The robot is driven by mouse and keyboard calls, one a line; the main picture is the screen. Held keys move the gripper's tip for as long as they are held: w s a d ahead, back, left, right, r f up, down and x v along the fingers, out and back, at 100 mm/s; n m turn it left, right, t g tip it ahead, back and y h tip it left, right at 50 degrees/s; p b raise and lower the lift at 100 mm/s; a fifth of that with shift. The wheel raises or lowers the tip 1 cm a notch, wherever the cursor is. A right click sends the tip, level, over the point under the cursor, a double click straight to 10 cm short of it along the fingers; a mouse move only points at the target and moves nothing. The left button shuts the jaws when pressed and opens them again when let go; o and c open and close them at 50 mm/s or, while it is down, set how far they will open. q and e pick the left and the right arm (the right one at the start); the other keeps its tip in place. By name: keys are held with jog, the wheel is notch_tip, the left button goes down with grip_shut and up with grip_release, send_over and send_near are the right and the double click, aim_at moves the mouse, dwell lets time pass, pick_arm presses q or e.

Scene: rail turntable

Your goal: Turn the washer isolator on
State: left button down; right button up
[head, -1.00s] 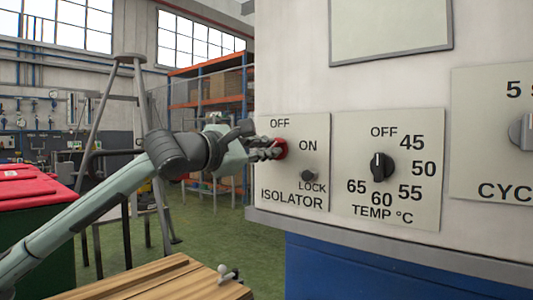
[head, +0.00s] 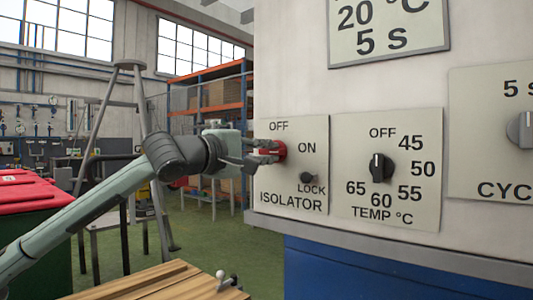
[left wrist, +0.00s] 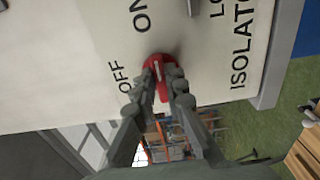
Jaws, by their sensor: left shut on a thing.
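The washer isolator is a red rotary knob (head: 281,151) on a pale plate (head: 292,185) marked OFF, ON, LOCK and ISOLATOR. My left gripper (head: 268,151) reaches it from the left and is shut on the knob. In the left wrist view, the red knob (left wrist: 158,88) sits between the two fingers (left wrist: 165,90). Its grip bar with a white line runs roughly up and down there, its upper end roughly towards ON; the fingers partly hide it. A small dark lock peg (head: 307,177) is below right of the knob. My right gripper is not in view.
The display panel (head: 388,25) above reads 20 °C and 5 S. A black temperature dial (head: 381,167) is to the right, with a grey cycle knob (head: 525,130) at the edge. A wooden bench top (head: 165,284) and a red-lidded bin (head: 35,200) stand at lower left.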

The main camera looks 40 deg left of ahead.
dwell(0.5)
pick_arm(q)
jog(key=c, duration=1.6)
grip_release()
jog(key=shift+s+a, duration=0.25)
jog(key=shift+s, duration=0.2)
jog(key=shift+s+r, duration=0.1)
jog(key=shift+s, duration=1.3)
send_near(270, 151)
jog(key=s, duration=0.3)
jog(key=shift+s, duration=0.15)
